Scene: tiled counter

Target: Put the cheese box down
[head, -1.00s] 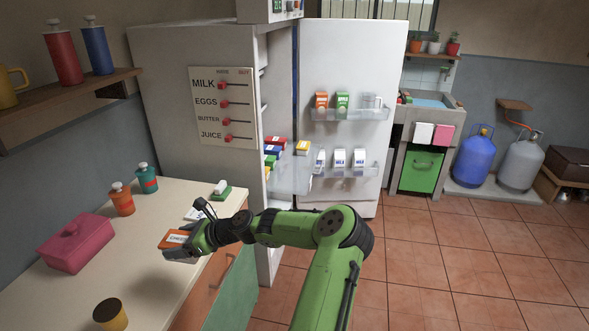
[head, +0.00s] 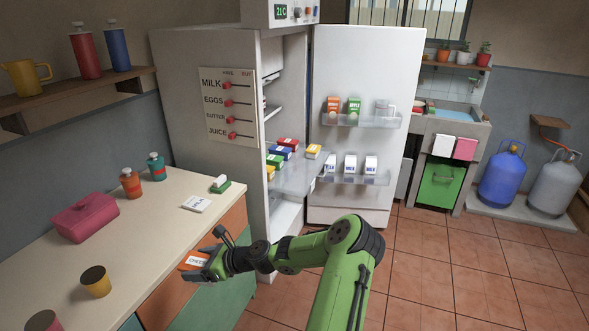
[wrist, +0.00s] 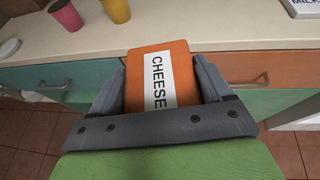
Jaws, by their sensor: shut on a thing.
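The cheese box (head: 196,260) is orange with a white label reading CHEESE. It also shows large in the wrist view (wrist: 183,59), between the two dark fingers. My gripper (head: 206,262) is shut on the box and holds it near the front edge of the counter, by the drawer fronts. In the wrist view my gripper (wrist: 165,90) has a finger on each side of the box, and the counter top (wrist: 228,30) lies beyond it. The head view does not clearly show the box's height relative to the counter top (head: 150,228).

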